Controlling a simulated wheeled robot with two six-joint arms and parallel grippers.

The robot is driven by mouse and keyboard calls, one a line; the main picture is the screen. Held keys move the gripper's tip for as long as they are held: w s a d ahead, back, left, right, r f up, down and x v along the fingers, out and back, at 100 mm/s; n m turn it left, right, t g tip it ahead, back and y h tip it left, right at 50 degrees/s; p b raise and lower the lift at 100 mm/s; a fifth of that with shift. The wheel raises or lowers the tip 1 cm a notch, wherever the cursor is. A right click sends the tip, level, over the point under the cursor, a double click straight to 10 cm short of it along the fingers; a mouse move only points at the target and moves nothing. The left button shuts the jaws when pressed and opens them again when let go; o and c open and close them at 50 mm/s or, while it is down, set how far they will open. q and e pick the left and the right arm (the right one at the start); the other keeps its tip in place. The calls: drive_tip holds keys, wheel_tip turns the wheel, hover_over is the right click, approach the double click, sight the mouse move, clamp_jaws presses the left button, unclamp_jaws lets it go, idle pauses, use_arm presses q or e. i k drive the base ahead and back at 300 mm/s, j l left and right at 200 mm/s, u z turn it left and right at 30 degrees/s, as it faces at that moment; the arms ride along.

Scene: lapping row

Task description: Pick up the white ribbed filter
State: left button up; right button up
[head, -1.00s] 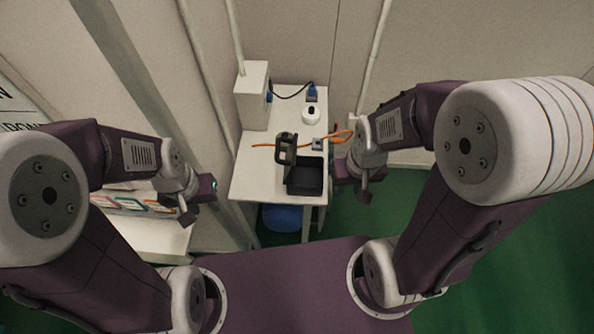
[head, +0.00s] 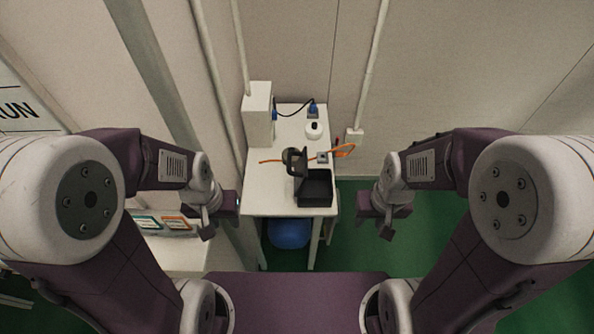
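A small white round thing with a dark middle (head: 314,130) stands at the back right of the white table (head: 265,190). It may be the white ribbed filter, but it is too small to make out ribs. My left gripper (head: 217,221) is left of the table's front, apart from it. My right gripper (head: 385,222) is right of the table, over the green floor. Neither gripper is near the white round thing. No held object shows in either, and their finger gaps are too small to judge.
An open black case (head: 317,187) sits at the table's front right. An orange cable (head: 272,161) crosses the table behind it. A tall white box (head: 258,115) stands at the back left. A blue ball-like thing (head: 289,234) is under the table. Walls enclose the back and left.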

sight(314, 131)
drive_tip(key=l+u, duration=0.2)
drive_tip(key=l, duration=0.2)
drive_tip(key=k+l+u, duration=0.1)
drive_tip(key=l+u, duration=0.15)
drive_tip(key=l, duration=0.15)
drive_tip(key=k+l+u, duration=0.2)
drive_tip(key=l, duration=0.15)
drive_tip(key=l+u, duration=0.2)
drive_tip(key=l, duration=0.2)
drive_tip(key=i+l+u, duration=0.1)
drive_tip(key=l+u, duration=0.3)
drive_tip(key=l, duration=0.15)
drive_tip(key=l+u, duration=0.35)
drive_tip(key=l, duration=0.25)
drive_tip(key=k+l+u, duration=0.1)
drive_tip(key=l+u, duration=0.3)
drive_tip(key=l, duration=0.15)
drive_tip(key=i+l+u, duration=0.4)
drive_tip(key=l+u, duration=0.15)
drive_tip(key=l, duration=0.15)
drive_tip(key=i+l+u, duration=0.3)
drive_tip(key=l, duration=0.15)
drive_tip(key=k+j, duration=0.05)
drive_tip(key=k, duration=0.05)
